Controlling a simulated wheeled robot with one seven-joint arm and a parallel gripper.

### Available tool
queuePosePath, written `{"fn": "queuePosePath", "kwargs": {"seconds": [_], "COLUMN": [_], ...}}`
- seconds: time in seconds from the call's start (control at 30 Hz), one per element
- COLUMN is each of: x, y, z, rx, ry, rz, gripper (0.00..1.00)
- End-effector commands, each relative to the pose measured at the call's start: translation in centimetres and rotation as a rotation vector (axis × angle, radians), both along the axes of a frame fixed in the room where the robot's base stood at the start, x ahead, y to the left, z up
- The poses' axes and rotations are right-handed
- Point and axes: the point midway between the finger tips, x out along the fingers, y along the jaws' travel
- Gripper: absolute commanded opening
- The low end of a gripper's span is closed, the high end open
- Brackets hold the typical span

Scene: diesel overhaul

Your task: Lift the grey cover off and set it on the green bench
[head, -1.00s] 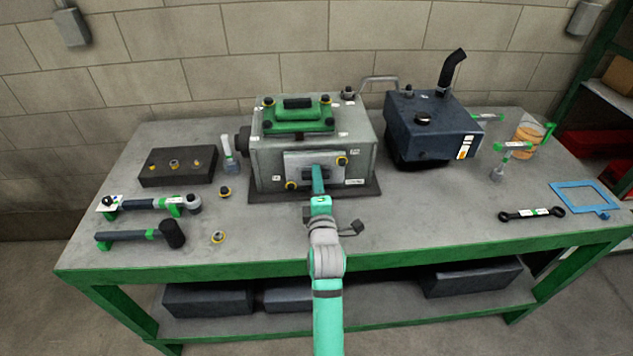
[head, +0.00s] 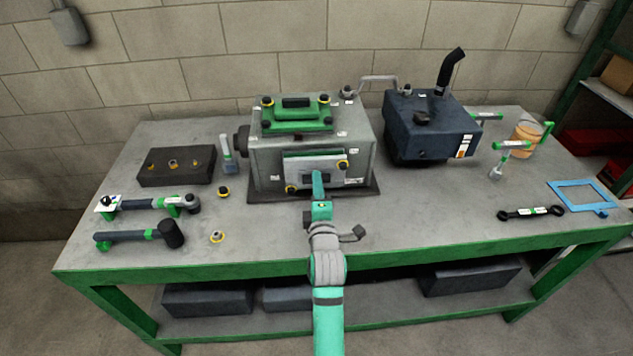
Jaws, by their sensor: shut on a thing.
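The grey cover (head: 300,172) is a flat plate at the front face of the grey engine block (head: 262,155). It has a dark handle in its middle and yellow-ringed knobs at its upper right and lower left corners. My gripper (head: 318,176) is shut on this handle, with my arm reaching in from the front. A green strip shows along the cover's top edge, and the cover appears slightly out from the block. My gripper hides part of the handle and the cover's lower middle. The green bench (head: 420,215) has a grey top and green edges.
A dark drilled block (head: 176,179), a hammer (head: 140,236) and two loose yellow-ringed parts lie to the left. A dark blue tank (head: 420,115) stands to the right. A wrench (head: 531,213) and blue frame (head: 583,196) lie far right. The bench front right is clear.

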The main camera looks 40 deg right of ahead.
Motion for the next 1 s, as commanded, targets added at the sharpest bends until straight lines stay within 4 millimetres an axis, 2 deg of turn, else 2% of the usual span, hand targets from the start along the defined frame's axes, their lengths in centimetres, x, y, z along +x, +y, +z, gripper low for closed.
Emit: {"fn": "queuePosePath", "kwargs": {"seconds": [0.27, 0.6, 1.0], "x": [-0.4, -2.6, -3.2], "y": [0.5, 1.6, 2.0], "z": [0.1, 0.1, 0.1], "rx": [-0.002, -0.001, -0.002], "ry": [-0.003, -0.002, -0.003], "rz": [0.003, 0.001, 0.001], "gripper": [0.0, 0.0, 0.0]}}
